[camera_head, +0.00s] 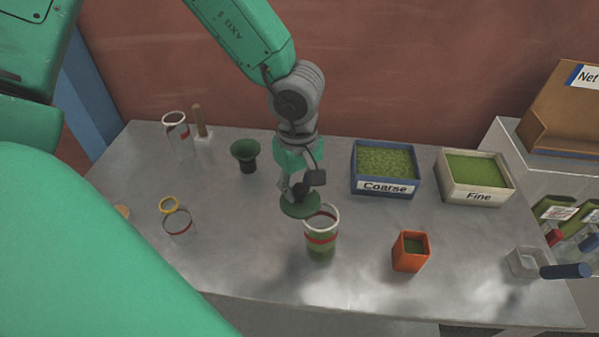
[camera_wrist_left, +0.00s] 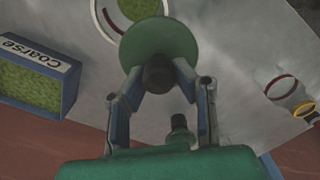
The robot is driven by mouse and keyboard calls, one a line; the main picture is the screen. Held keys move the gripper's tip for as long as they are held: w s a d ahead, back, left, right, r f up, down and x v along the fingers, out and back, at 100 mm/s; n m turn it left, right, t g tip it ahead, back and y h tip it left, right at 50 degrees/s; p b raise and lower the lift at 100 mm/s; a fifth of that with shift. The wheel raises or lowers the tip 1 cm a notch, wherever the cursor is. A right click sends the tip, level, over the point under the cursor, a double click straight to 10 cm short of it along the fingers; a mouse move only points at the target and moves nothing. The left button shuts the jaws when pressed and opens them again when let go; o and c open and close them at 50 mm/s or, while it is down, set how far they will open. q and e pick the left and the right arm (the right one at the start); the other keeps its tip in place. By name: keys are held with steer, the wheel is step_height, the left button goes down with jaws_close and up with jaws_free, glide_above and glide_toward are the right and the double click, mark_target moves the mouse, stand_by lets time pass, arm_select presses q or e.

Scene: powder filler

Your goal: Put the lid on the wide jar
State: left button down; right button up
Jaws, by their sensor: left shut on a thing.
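A round green lid (camera_head: 300,206) with a dark knob hangs in my left gripper (camera_head: 302,188), which is shut on the knob; the left wrist view shows the lid (camera_wrist_left: 160,40) and knob (camera_wrist_left: 158,76) between the fingers. The wide jar (camera_head: 320,238) is clear, with a white rim, a red band and green powder inside. It stands upright on the table, with its open mouth partly uncovered. The lid is off-centre, overlapping the left side of the rim in the head view. The gap between lid and rim cannot be judged. My right gripper is not in view.
Coarse bin (camera_head: 384,190) and Fine bin (camera_head: 476,198) stand at the back right. An orange cup (camera_head: 410,254) is right of the jar.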

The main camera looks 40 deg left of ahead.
mark_target(315, 208)
arm_select(q)
steer(key=shift+s+d, duration=0.1)
steer(key=shift+d, duration=0.2)
steer(key=shift+y, duration=0.3)
steer(key=d, duration=0.4)
steer(key=shift+d+r, duration=0.15)
steer(key=shift+r, duration=0.15)
steer(key=shift+a, duration=0.3)
steer(key=shift+a+f, duration=0.2)
steer(key=shift+a, duration=0.4)
steer(key=shift+a+f, duration=0.15)
steer(key=shift+a, duration=0.45)
steer(key=shift+d, duration=1.3)
steer(key=shift+a+f, duration=0.1)
steer(key=shift+a, duration=0.05)
steer(key=shift+d, duration=1.6)
steer(key=shift+a+f, duration=0.1)
steer(key=shift+a, duration=0.3)
steer(key=shift+d, duration=0.6)
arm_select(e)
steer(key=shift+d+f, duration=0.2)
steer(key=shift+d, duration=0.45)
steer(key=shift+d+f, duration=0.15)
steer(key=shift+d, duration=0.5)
